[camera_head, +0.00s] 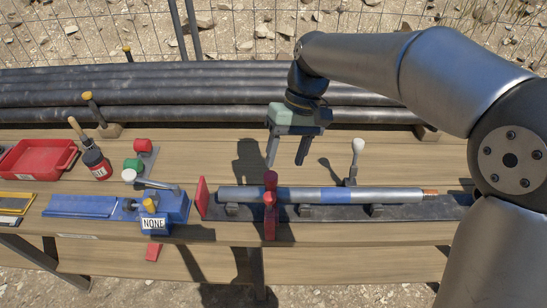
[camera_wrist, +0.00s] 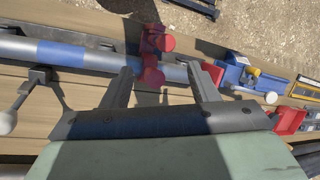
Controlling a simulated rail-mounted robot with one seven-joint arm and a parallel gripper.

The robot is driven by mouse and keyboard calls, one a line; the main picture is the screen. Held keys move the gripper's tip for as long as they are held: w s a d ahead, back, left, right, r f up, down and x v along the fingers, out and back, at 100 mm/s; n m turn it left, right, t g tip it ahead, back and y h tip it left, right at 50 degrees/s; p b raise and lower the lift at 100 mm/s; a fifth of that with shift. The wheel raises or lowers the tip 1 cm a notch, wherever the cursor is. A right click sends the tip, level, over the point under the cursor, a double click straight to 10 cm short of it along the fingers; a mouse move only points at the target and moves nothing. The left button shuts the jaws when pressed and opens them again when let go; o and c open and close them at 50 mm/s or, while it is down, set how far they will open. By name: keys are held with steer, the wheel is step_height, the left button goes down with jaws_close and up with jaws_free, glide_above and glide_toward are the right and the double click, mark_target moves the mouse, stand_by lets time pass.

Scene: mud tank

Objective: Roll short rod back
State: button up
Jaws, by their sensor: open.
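A silver rod (camera_head: 305,194) with a blue band and a coppery right end lies level along a dark rail (camera_head: 330,212). Its left end is near an upright red stop plate (camera_head: 202,196), with a small gap between them. A red clamp (camera_head: 270,215) with a round knob crosses the rod left of its middle. My gripper (camera_head: 286,162) points down, open and empty, above and behind the rod near the clamp. In the wrist view, the fingertips (camera_wrist: 159,72) are apart, with the clamp (camera_wrist: 155,42) and rod (camera_wrist: 100,62) beyond them; I see no contact.
A white-knobbed lever (camera_head: 357,147) stands behind the rod. Long black pipes (camera_head: 180,98) line the back. Bench behind the rod is mostly clear.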

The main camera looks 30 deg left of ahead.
mark_target(271, 175)
steer(key=a+r+n+t+p, duration=0.1)
steer(key=a+r+n+t, duration=0.35)
steer(key=r, duration=0.25)
steer(key=shift+h, duration=0.3)
steer(key=f, duration=0.5)
steer(key=f+p, duration=0.1)
steer(key=f, duration=1.1)
steer(key=shift+w+f, duration=0.1)
steer(key=shift+w, duration=0.25)
